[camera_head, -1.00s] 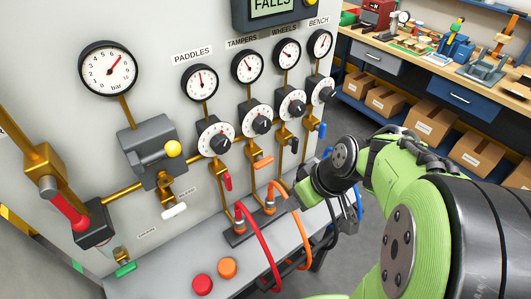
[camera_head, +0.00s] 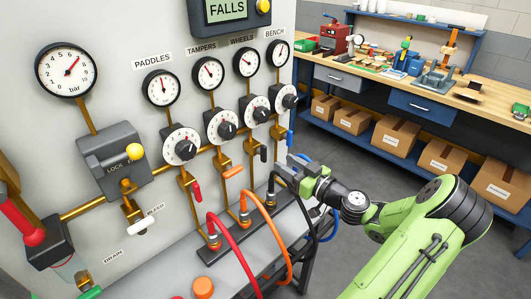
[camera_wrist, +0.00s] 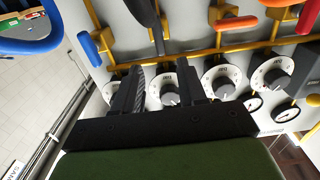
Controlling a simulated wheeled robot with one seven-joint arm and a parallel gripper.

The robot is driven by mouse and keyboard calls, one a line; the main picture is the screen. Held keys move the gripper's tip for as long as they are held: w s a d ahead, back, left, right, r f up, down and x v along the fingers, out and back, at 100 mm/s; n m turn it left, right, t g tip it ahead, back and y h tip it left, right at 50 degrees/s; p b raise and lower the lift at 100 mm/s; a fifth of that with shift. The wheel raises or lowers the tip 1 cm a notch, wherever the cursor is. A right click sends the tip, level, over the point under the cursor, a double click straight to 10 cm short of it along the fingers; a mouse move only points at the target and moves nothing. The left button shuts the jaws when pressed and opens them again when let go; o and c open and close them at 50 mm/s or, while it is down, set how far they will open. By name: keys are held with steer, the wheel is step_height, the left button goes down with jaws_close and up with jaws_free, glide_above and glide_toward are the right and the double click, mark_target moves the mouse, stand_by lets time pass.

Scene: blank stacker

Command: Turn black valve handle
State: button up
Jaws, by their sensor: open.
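The black valve handle (camera_head: 264,154) hangs on a brass valve below the WHEELS dial, between the orange and blue handles. In the wrist view a dark elongated part, apparently this black handle (camera_wrist: 148,18), hangs in front of the brass pipe, beyond my fingertips. My gripper (camera_head: 293,163) is just right of the handle in the head view. In the wrist view my gripper (camera_wrist: 160,78) has its two fingers apart with nothing clearly between them. I cannot tell the exact gap to the handle.
An orange handle (camera_head: 233,173) and a blue handle (camera_head: 290,138) flank the black one; a red handle (camera_head: 197,191) is farther left. Black, orange and red hoses rise from the ledge below. Round black-and-white dials (camera_head: 257,111) sit above. A workbench (camera_head: 420,75) stands behind.

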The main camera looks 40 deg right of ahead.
mark_target(266, 151)
steer(key=w, duration=0.8)
steer(key=shift+w+a+p, duration=0.15)
steer(key=shift+w+p, duration=0.05)
steer(key=shift+p, duration=0.1)
jaws_close()
